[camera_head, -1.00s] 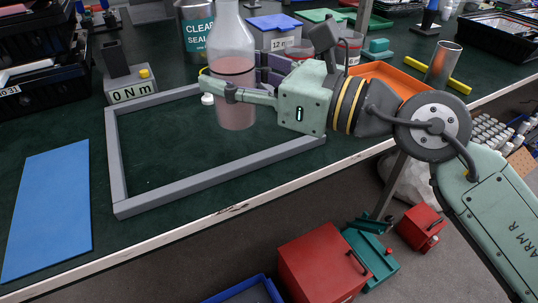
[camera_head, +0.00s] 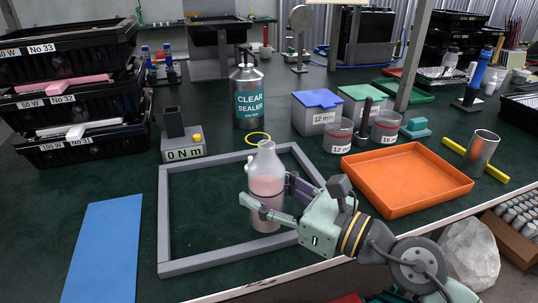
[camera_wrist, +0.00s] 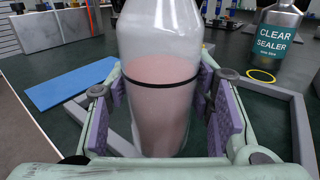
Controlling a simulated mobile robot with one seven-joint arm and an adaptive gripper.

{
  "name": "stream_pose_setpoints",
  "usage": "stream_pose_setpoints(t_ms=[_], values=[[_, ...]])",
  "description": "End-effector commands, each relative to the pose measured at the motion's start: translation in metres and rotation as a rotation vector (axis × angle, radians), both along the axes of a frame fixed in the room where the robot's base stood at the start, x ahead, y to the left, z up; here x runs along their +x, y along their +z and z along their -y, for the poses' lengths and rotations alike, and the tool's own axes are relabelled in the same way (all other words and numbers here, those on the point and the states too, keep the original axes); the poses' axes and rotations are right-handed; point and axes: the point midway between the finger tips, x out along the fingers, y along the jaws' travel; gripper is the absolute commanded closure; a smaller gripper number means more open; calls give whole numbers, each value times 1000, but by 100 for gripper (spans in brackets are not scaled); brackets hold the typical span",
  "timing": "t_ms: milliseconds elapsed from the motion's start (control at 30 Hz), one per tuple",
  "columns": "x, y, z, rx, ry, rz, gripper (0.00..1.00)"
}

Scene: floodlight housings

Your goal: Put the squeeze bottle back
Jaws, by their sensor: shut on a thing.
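The squeeze bottle (camera_head: 267,186) is clear, with pink liquid inside and a dark band around it. My gripper (camera_head: 268,197) is shut on its body from the right in the head view, one finger on each side. The bottle is upright. Its base appears inside the grey rectangular frame (camera_head: 215,262) on the dark green bench, near the front bar; I cannot tell whether it touches the bench. In the wrist view the bottle (camera_wrist: 158,95) fills the middle between the purple finger pads, its top cut off.
A clear sealer can (camera_head: 248,100) and a yellow ring (camera_head: 258,138) are behind the frame. A torque block (camera_head: 183,145) stands behind left. A blue mat (camera_head: 103,250) lies left, an orange tray (camera_head: 405,180) right. Lidded boxes and small tins stand behind the tray.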

Motion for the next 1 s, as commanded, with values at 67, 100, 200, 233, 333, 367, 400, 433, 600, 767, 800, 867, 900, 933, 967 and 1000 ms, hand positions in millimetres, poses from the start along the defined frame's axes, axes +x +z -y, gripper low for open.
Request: stream_pose_setpoints(t_ms=[67, 100, 200, 233, 333, 367, 400, 433, 600, 767, 800, 867, 900, 933, 967, 1000], values=[[8, 10, -1, 5, 2, -3, 100], [11, 9, -1, 4, 2, -3, 100], [36, 0, -1, 1, 6, -3, 100], [44, -2, -1, 1, 6, -4, 100], [67, -4, 0, 1, 4, -3, 100], [72, -5, 1, 1, 4, -3, 100], [78, -6, 1, 1, 3, -2, 100], [82, -6, 2, 1, 3, -2, 100], [92, -12, 3, 0, 1, -1, 100], [93, -32, 3, 3, 0, -2, 100], [93, -37, 3, 2, 1, -3, 100], [92, -42, 3, 1, 1, -1, 100], [92, -44, 3, 0, 2, -1, 100], [92, -45, 3, 0, 2, -1, 100], [92, -45, 3, -1, 2, -1, 100], [92, -45, 3, -1, 2, -1, 100]])
